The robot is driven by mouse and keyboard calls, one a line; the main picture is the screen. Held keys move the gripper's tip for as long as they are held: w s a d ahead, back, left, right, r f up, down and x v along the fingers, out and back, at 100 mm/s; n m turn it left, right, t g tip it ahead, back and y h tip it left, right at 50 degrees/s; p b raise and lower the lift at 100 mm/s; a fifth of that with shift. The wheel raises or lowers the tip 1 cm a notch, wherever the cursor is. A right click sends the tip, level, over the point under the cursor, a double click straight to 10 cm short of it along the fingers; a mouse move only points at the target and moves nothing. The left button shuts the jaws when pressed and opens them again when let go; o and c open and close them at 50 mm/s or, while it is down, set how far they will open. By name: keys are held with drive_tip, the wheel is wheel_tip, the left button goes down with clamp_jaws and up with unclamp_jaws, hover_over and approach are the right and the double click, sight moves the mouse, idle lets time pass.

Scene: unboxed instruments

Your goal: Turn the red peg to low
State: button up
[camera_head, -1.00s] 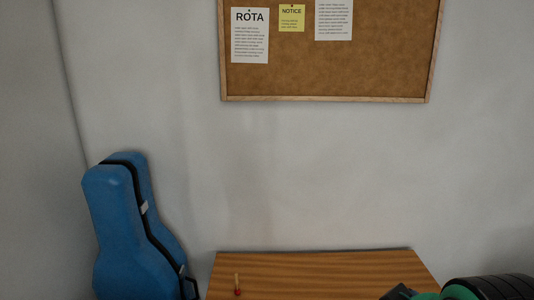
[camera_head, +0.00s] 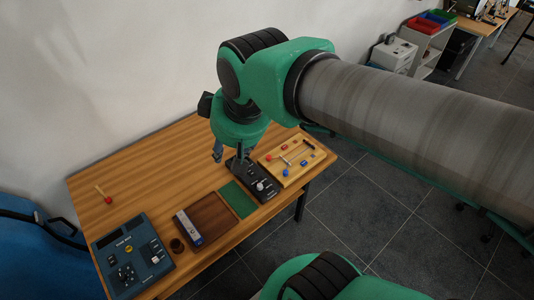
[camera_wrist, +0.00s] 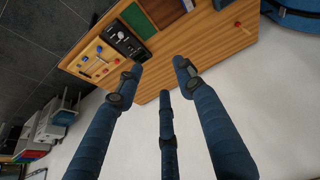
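A light wooden board (camera_head: 289,182) with red and blue pegs and thin rods lies at the right end of the table. My gripper (camera_head: 229,158) hangs above the table, just left of the board and over a black panel. In the wrist view my gripper's fingers (camera_wrist: 158,78) are spread with nothing between them.
Left of the board are the black panel with knobs (camera_head: 262,187), a green mat (camera_head: 238,200), a brown tray (camera_head: 211,214) and a blue-grey control box (camera_head: 130,255). A red-headed stick (camera_head: 107,198) lies at the far left. The table's back strip is clear.

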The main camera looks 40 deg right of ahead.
drive_tip(key=w+d+f+n+g, duration=0.2)
drive_tip(key=w+d+f+n, duration=0.15)
drive_tip(key=w+d, duration=0.45)
drive_tip(key=n+g+b, duration=0.2)
drive_tip(key=n+g, duration=0.1)
drive_tip(key=n, duration=0.4)
hover_over(269, 157)
wheel_tip(269, 157, down, 26)
drive_tip(key=shift+w, duration=0.15)
drive_tip(key=shift+f, duration=0.1)
wheel_tip(269, 157, down, 14)
drive_tip(key=b, duration=0.2)
drive_tip(key=shift+b, duration=0.3)
drive_tip(key=shift+c, duration=0.5)
clamp_jaws()
